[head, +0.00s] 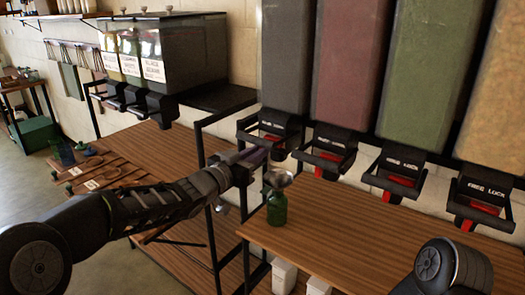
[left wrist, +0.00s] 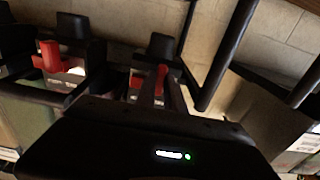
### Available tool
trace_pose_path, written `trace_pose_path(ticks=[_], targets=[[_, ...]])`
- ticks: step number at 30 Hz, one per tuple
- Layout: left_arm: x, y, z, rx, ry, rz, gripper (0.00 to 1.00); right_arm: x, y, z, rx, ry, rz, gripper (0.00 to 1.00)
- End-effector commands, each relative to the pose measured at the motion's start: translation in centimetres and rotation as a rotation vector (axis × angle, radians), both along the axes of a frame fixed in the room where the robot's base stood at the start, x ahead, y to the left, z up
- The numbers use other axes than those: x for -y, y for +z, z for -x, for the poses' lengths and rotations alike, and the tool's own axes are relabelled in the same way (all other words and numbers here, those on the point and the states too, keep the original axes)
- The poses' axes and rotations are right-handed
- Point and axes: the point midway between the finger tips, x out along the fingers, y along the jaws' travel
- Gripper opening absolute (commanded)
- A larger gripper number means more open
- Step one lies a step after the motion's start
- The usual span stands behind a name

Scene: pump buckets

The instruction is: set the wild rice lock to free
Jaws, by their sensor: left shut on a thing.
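The leftmost tall bin (head: 285,55) holds dark grain that looks like wild rice; I can read no name on it. Its black dispenser (head: 272,124) below has a red lock lever (left wrist: 162,72), mostly hidden by my gripper in the head view. My left gripper (head: 262,155) reaches up to this dispenser from the left. In the left wrist view its fingers (left wrist: 158,92) are shut on the red lever. I cannot tell which setting the lever is at. My right gripper is out of view.
More bins with red (head: 348,60) and green (head: 425,70) contents stand to the right, with similar locks. A green bottle with a metal funnel (head: 277,208) stands on the wooden shelf (head: 350,230) just below my left gripper. Black frame posts stand close to my left arm.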

Motion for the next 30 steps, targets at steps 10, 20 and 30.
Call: trace_pose_path(ticks=[10, 20, 30], targets=[[-0.5, 0.0, -0.3, 0.0, 0.01, 0.001, 0.22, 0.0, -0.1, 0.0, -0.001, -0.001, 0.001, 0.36], [-0.4, 0.0, -0.2, 0.0, 0.008, 0.001, 0.35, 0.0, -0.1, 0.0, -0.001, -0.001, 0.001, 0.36], [-1.8, -0.1, 1.6, 0.0, 0.01, 0.003, 0.35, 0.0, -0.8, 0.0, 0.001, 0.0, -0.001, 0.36]])
